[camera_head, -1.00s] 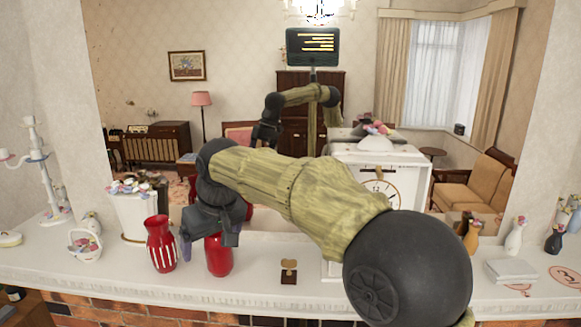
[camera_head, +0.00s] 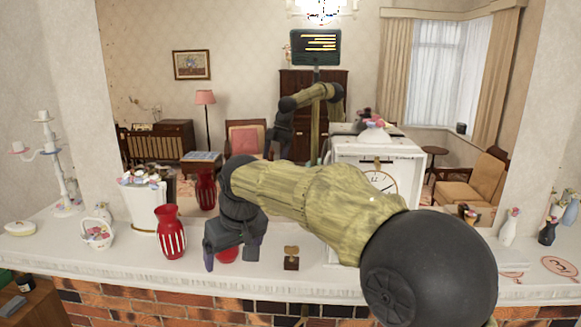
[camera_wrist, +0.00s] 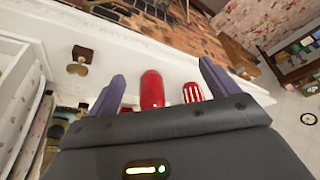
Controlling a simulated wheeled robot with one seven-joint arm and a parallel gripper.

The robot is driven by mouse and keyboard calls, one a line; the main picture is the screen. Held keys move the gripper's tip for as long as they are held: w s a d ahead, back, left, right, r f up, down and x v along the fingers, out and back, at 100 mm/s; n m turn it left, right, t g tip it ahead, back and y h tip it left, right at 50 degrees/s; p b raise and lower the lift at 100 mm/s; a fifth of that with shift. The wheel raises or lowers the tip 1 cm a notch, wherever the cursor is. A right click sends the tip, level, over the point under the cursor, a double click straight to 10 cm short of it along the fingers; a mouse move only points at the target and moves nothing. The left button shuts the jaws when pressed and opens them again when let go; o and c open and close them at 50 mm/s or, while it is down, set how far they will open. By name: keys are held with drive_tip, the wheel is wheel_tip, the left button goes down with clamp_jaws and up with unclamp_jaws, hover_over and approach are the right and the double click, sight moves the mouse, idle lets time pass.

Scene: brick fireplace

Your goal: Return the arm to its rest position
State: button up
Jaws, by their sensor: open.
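My gripper (camera_head: 229,258) hangs from my bent arm over the white mantel shelf (camera_head: 120,262), pointing down toward its front edge. It also shows in the wrist view (camera_wrist: 165,84), its two fingers spread apart with nothing gripped. A plain red vase (camera_head: 227,256) stands on the shelf, mostly hidden by my gripper in the head view. In the wrist view the red vase (camera_wrist: 152,90) appears between the fingers, beyond the palm. A red vase with white stripes (camera_head: 171,234) stands just left of my gripper.
A small brown object (camera_head: 291,259) sits right of my gripper. A white clock (camera_head: 376,165) stands behind my arm. A white planter (camera_head: 143,200), basket (camera_head: 97,235) and candelabra (camera_head: 62,175) are at left. A large mirror backs the shelf.

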drive_tip(key=s+d+f+m+b, duration=0.1)
drive_tip(key=s+d+f+m, duration=0.1)
drive_tip(key=s+d+f, duration=0.3)
drive_tip(key=s+d+f+m+h+b, duration=0.1)
drive_tip(key=s+d+f+m, duration=0.2)
drive_tip(key=s+d+f, duration=0.3)
drive_tip(key=s+d+f+m+h+b, duration=0.1)
drive_tip(key=s+d+f, duration=0.5)
drive_tip(key=d+f, duration=0.6)
drive_tip(key=d+m, duration=0.1)
drive_tip(key=d, duration=0.3)
drive_tip(key=shift+s+d+g+b, duration=0.15)
drive_tip(key=shift+s+g+b, duration=0.1)
drive_tip(key=shift+g+b, duration=0.15)
